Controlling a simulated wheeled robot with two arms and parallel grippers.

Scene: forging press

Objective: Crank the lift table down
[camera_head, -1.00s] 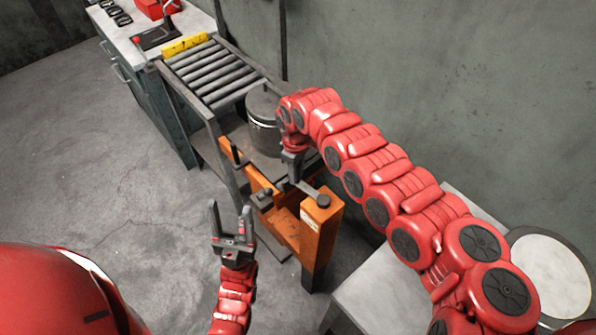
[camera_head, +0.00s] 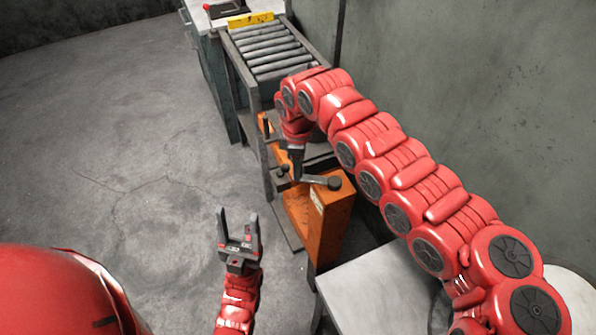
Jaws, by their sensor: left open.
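The lift table has an orange frame (camera_head: 325,225) in the middle of the view, below the roller conveyor. A dark crank arm (camera_head: 318,181) sits on top of its near post. My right gripper (camera_head: 298,176) points down at the outer end of the crank and appears shut on its handle; the fingertips and grip are partly hidden. My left gripper (camera_head: 238,222) is open and empty, with its fingers pointing up in the picture, left of the orange frame and apart from it. My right forearm hides most of the table's platform and its load.
A roller conveyor (camera_head: 268,48) with a yellow end bar (camera_head: 250,20) stands behind the lift table. A grey workbench (camera_head: 212,60) is at the back. A pale table (camera_head: 375,290) is at the near right, beside the wall. The floor on the left is clear.

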